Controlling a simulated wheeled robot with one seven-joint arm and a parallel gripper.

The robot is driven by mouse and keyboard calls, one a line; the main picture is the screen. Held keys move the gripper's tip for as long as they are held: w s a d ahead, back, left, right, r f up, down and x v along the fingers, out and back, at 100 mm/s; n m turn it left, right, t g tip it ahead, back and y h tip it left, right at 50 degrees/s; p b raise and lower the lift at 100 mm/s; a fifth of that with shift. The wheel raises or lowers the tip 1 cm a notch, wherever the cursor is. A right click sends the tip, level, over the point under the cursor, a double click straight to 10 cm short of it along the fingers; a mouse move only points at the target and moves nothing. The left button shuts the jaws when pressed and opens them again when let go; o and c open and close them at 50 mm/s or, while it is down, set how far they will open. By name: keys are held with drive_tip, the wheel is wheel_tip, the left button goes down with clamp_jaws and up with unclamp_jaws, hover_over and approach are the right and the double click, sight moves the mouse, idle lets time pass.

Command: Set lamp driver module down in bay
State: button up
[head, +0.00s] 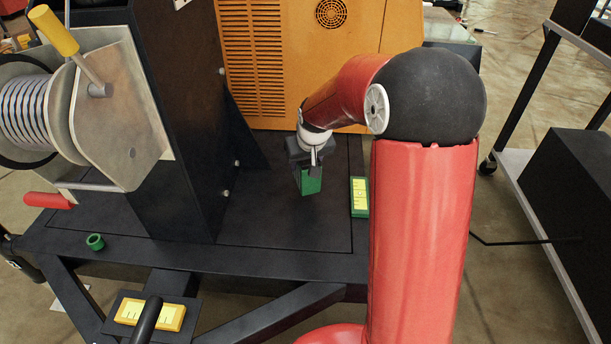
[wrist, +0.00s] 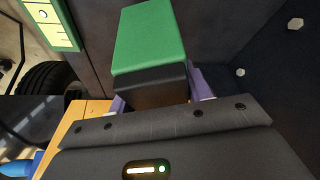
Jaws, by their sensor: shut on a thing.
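The lamp driver module seems to be the green and black block (head: 311,183) in my gripper (head: 308,168), above the dark deck in the head view. In the wrist view its green end (wrist: 148,38) points away from my gripper (wrist: 158,92), and its black part sits between the two purple fingers. My gripper is shut on it. I cannot tell in the head view whether the block touches the deck. No bay can be made out clearly; the arm and gripper hide part of the deck.
A green-edged yellow level (head: 359,196) lies on the deck (head: 275,228) right of the block. A dark upright plate (head: 185,120) with bolts stands left, with a winch drum (head: 30,112) beyond. An orange cabinet (head: 275,60) stands behind. A green ring (head: 95,242) lies front left.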

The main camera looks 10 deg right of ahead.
drive_tip(key=shift+f, duration=2.4)
drive_tip(key=shift+f+b, duration=0.2)
drive_tip(key=shift+b, duration=0.15)
drive_tip(key=o, duration=1.4)
